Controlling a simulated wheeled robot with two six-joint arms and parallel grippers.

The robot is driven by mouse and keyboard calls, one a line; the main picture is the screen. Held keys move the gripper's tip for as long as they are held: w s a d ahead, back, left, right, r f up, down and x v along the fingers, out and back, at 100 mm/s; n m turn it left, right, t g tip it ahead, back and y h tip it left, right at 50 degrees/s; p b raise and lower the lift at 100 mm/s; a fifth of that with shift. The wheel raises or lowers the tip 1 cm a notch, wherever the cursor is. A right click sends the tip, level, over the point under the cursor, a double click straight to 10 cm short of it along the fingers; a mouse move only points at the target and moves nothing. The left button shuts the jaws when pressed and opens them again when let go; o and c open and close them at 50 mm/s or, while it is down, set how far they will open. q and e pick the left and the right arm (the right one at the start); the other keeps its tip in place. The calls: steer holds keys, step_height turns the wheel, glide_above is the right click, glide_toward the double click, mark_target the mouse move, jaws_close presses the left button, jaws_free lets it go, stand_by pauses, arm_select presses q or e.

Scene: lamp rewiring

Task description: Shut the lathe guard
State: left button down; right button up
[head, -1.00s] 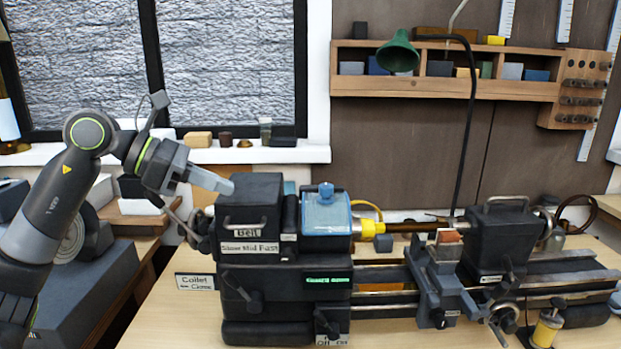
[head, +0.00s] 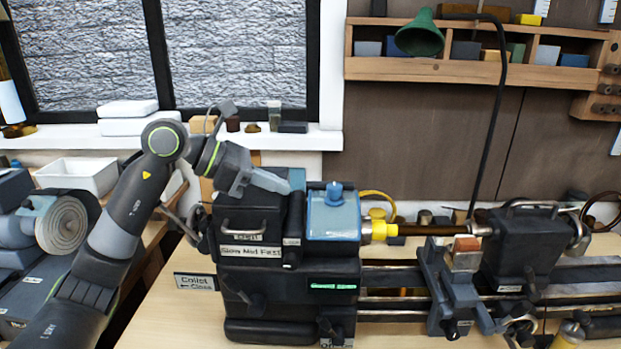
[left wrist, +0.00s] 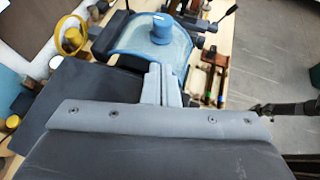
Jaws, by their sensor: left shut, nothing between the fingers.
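The lathe guard (head: 333,218) is a clear blue cover with a blue knob on top. It sits lowered over the work end of the dark headstock (head: 240,218), beside the yellow collar (head: 380,230). A green-lit label below it begins "Guard"; its second word is too small to read surely. My left gripper (head: 288,188) is shut and empty, above the headstock, just left of the guard. In the left wrist view, the closed fingers (left wrist: 160,82) point toward the guard (left wrist: 150,38); I cannot tell whether they touch. My right gripper is out of view.
The lathe bed carries a tool post (head: 462,255) and a dark tailstock (head: 522,250). A green lamp (head: 420,35) with a thin black stem rises behind the lathe. A white tray (head: 77,176) and grey machine stand at left. Bare bench shows in front of the headstock.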

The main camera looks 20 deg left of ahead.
mark_target(310, 208)
arm_select(q)
steer(key=shift+p+x, duration=0.5)
steer(key=shift+x, duration=0.75)
steer(key=d+p, duration=0.1)
steer(key=w+d, duration=0.1)
steer(key=shift+w+d+r+p, duration=0.15)
steer(key=shift+d+r+p, duration=0.05)
steer(key=shift+d+p, duration=0.15)
steer(key=shift+w+d+f+p, duration=0.15)
steer(key=shift+w+d+p, duration=0.2)
steer(key=shift+d, duration=0.15)
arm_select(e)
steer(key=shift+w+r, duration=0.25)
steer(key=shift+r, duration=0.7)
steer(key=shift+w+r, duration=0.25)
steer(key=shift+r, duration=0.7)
arm_select(q)
steer(key=shift+f, duration=0.1)
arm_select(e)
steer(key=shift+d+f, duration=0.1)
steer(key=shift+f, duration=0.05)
